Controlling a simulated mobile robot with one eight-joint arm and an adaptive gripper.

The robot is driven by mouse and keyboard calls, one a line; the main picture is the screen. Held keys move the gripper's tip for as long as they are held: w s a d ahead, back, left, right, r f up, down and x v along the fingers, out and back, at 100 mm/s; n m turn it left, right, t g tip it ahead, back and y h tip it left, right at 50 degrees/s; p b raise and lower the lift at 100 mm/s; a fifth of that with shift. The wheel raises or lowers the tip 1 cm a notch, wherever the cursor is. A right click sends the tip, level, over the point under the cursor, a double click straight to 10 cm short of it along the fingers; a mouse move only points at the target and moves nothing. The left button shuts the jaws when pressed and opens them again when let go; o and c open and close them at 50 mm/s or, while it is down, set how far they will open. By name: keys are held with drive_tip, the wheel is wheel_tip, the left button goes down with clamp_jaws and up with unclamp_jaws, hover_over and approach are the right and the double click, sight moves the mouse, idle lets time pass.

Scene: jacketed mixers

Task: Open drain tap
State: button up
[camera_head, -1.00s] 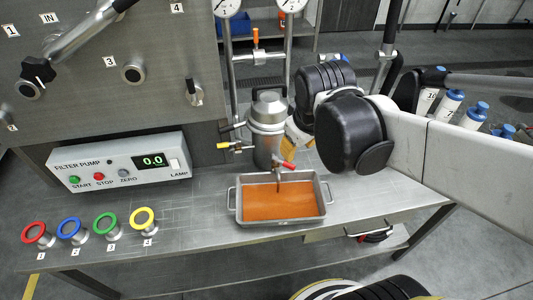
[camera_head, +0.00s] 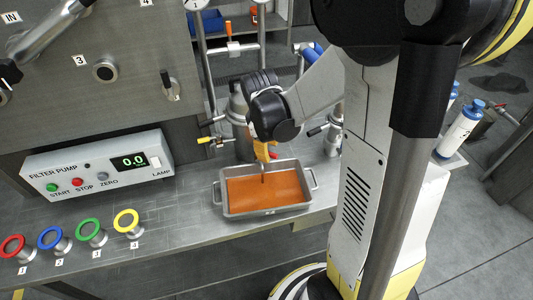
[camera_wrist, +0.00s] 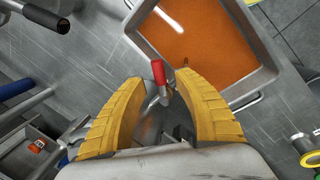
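The drain tap's red handle (camera_wrist: 158,72) shows in the wrist view between the two yellow fingertips of my gripper (camera_wrist: 156,82). The fingers are open, with gaps visible on both sides of the handle. In the head view my gripper (camera_head: 263,151) points down at the front of the steel mixer (camera_head: 240,105), and my arm hides the tap and part of the mixer. A steel tray (camera_head: 231,211) with orange liquid stands below, also in the wrist view (camera_wrist: 141,17). A thin dark spout or stream reaches down over the tray; I cannot tell which.
The filter pump box (camera_head: 98,162) reads 0.0 at the left. Several coloured rings, including a yellow one (camera_head: 126,221), stand along the bench front. A yellow-handled valve (camera_head: 205,140) lies left of the mixer. The bench between rings and tray is clear.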

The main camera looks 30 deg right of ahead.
wheel_tip(320, 180, down, 2)
drive_tip(key=shift+w+d, duration=0.15)
drive_tip(key=shift+c, duration=0.4)
clamp_jaws()
drive_tip(key=shift+s+a+m+g+b, duration=0.15)
drive_tip(key=shift+a+m+g, duration=0.3)
drive_tip(key=shift+m, duration=1.2)
drive_tip(key=shift+a+m+g+b, duration=0.2)
drive_tip(key=shift+a+m, duration=0.45)
drive_tip(key=shift+m, duration=0.95)
drive_tip(key=shift+s+a+m+g+b, duration=0.2)
drive_tip(key=shift+a+m, duration=0.35)
drive_tip(key=shift+m, duration=1.1)
drive_tip(key=shift+w, duration=0.1)
